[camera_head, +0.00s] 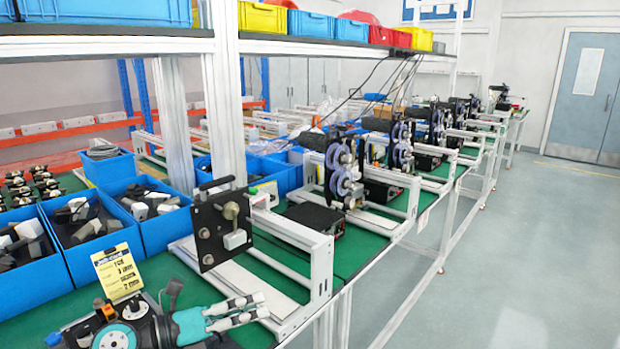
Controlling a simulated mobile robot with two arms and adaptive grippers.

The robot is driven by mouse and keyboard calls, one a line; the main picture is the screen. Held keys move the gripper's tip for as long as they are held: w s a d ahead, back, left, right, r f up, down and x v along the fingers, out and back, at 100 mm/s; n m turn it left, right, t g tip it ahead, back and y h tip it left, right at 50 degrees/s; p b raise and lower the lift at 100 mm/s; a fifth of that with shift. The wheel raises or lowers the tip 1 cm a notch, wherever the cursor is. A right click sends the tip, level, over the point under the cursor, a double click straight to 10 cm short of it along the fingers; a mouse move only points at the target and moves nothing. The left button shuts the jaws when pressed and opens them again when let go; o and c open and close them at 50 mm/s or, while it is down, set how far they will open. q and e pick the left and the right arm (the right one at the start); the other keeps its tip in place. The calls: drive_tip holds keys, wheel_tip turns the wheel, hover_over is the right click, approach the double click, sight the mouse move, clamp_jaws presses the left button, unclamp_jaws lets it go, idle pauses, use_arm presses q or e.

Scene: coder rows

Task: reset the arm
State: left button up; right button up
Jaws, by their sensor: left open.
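My left arm reaches in at the bottom left, with a teal and grey joint. My left gripper (264,306) is teal and pale grey and points to the right. Its two fingers are apart, with nothing seen between them. It is low in the picture, in front of the green-topped workbench (190,292) and close to a white metal frame (318,272). Whether it touches the frame I cannot tell. My right gripper is not in view.
A black plate with a knob (208,240) stands upright on the bench behind the gripper. Blue bins (95,262) with parts and a yellow label card (118,272) are at left. Machines with purple wheels (345,172) line the bench. The grey floor (540,260) at right is clear.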

use_arm(q)
drive_tip(key=s+a+f+n+t+y, duration=0.35)
drive_tip(key=a+f+n+y, duration=0.35)
drive_tip(key=n, duration=0.9)
drive_tip(key=s+a+f+n+t+y, duration=0.2)
drive_tip(key=s+a+f+n+y, duration=0.25)
drive_tip(key=n+y, duration=0.75)
drive_tip(key=s+d+f+n+g+h, duration=0.1)
drive_tip(key=s+f+n+g+h, duration=0.1)
drive_tip(key=s+f+n+g, duration=0.65)
drive_tip(key=s+d+f+g+h, duration=0.1)
drive_tip(key=s+f+g+h, duration=0.15)
drive_tip(key=s+f, duration=0.7)
drive_tip(key=s+f+g, duration=0.1)
drive_tip(key=s+f, duration=0.1)
drive_tip(key=f, duration=0.9)
drive_tip(key=s+f, duration=0.3)
drive_tip(key=f, duration=0.8)
drive_tip(key=s+a+f+g, duration=0.1)
drive_tip(key=s+a+f, duration=0.2)
drive_tip(key=s+f, duration=1.3)
drive_tip(key=shift+s+m, duration=0.2)
drive_tip(key=shift+m, duration=0.15)
